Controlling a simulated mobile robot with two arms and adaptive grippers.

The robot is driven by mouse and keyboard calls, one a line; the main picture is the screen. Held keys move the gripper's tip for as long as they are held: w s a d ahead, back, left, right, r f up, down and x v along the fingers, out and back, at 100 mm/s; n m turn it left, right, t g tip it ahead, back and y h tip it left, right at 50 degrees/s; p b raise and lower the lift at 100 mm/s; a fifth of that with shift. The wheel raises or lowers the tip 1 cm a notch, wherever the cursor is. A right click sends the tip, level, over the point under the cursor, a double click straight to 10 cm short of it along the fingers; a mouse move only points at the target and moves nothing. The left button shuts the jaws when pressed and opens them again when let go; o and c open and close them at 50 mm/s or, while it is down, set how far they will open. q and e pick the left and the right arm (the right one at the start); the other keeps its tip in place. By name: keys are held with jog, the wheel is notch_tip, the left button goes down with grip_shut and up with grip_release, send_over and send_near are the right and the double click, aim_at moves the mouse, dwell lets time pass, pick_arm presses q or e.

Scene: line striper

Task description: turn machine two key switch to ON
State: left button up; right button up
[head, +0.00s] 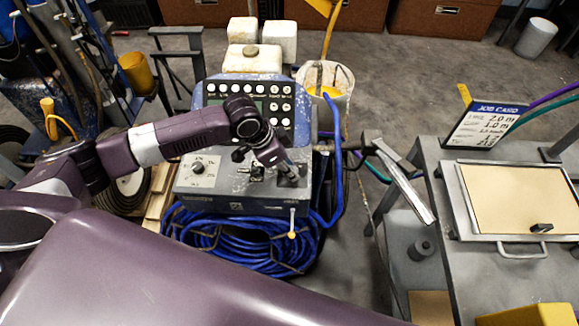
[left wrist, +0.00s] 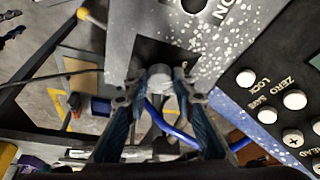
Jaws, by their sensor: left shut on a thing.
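The line striper machine (head: 240,205) stands in the middle of the head view, with a grey control box below a blue button panel. My left gripper (head: 288,174) is at the right end of the box's top face. In the left wrist view my left gripper (left wrist: 160,100) is shut on a small grey rounded piece, the key switch (left wrist: 159,76), between its fingertips. A dark plate behind the switch and the printed letters "ON" show near the top. The gripper hides most of the switch in the head view, and its exact setting cannot be read. My right gripper is not in view.
A round dial (head: 197,167) sits at the box's left. A coiled blue hose (head: 240,240) lies below. A white bucket (head: 326,82) stands behind. At right, a grey bench (head: 485,270) carries a framed tan board (head: 525,195) and a job card (head: 483,124).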

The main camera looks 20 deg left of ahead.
pick_arm(q)
jog(key=shift+m, duration=0.3)
grip_shut()
jog(key=shift+w+m+g+p, duration=0.15)
jog(key=shift+m+g+p, duration=0.2)
jog(key=shift+m, duration=0.35)
jog(key=m+g, duration=0.1)
jog(key=m, duration=0.1)
jog(key=shift+w+m+h, duration=0.1)
jog(key=shift+m+h, duration=0.2)
jog(key=shift+h, duration=0.1)
jog(key=m+g+b, duration=0.1)
jog(key=m, duration=0.2)
jog(key=shift+w+f+m+b, duration=0.1)
jog(key=shift+w+m+b, duration=0.05)
jog(key=shift+m+b, duration=0.2)
jog(key=shift+w+m+g+b, duration=0.1)
jog(key=shift+m+g+b, duration=0.8)
jog(key=shift+m, duration=0.85)
jog(key=o, duration=1.1)
grip_release()
jog(key=shift+c, duration=0.2)
